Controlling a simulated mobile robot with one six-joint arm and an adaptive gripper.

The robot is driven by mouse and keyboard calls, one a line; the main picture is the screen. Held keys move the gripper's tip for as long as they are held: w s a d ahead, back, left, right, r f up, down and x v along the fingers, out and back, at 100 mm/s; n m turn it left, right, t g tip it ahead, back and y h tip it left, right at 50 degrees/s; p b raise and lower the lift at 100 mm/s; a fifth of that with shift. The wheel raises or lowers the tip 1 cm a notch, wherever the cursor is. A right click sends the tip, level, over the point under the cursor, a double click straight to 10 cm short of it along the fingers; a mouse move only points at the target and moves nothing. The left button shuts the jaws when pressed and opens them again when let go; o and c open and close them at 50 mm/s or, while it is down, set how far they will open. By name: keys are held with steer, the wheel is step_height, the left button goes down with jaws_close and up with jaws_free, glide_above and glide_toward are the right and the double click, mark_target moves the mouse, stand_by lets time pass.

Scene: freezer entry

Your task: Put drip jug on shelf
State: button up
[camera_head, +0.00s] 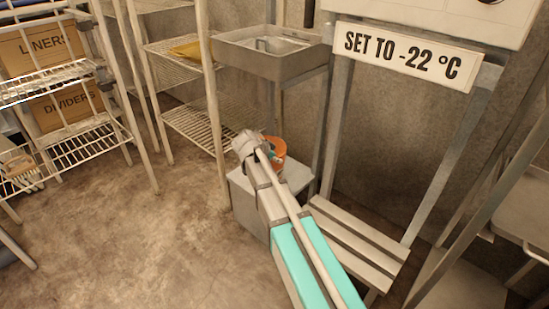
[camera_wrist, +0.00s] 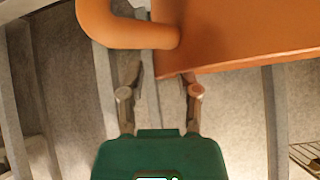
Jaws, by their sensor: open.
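The orange drip jug (camera_head: 278,152) stands on a grey box (camera_head: 240,200), partly hidden behind my arm. In the wrist view the jug's body (camera_wrist: 250,35) fills the upper right, and its curved handle (camera_wrist: 100,25) is at the upper left. My gripper (camera_head: 250,140) is beside the jug. In the wrist view the fingers of my gripper (camera_wrist: 160,72) are apart, near the join of handle and body. I cannot tell whether they touch the jug. A wire shelf (camera_head: 200,130) stands left of the box, and its lower tier has free room.
Another wire rack (camera_head: 75,135) at the left holds boxes labelled LINERS (camera_head: 40,45) and DIVIDERS (camera_head: 65,105). A grey sink (camera_head: 265,55) is behind the jug. A slatted bench (camera_head: 350,245) is to the right. Open floor (camera_head: 120,235) lies at the left front.

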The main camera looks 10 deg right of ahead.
steer(key=p+v, duration=0.7)
steer(key=v, duration=0.4)
steer(key=shift+a+p, duration=0.2)
steer(key=shift+p, duration=0.1)
steer(key=shift+s, duration=0.15)
steer(key=s+d+f+n+g+y, duration=0.2)
steer(key=s+n, duration=0.4)
steer(key=s, duration=0.4)
steer(key=s+d+f+n+g+y, duration=0.3)
steer(key=s+n, duration=0.4)
steer(key=s, duration=0.4)
steer(key=shift+d+f+y, duration=0.15)
steer(key=shift+d+y, duration=0.65)
steer(key=shift+y, duration=0.4)
steer(key=shift+s, duration=0.1)
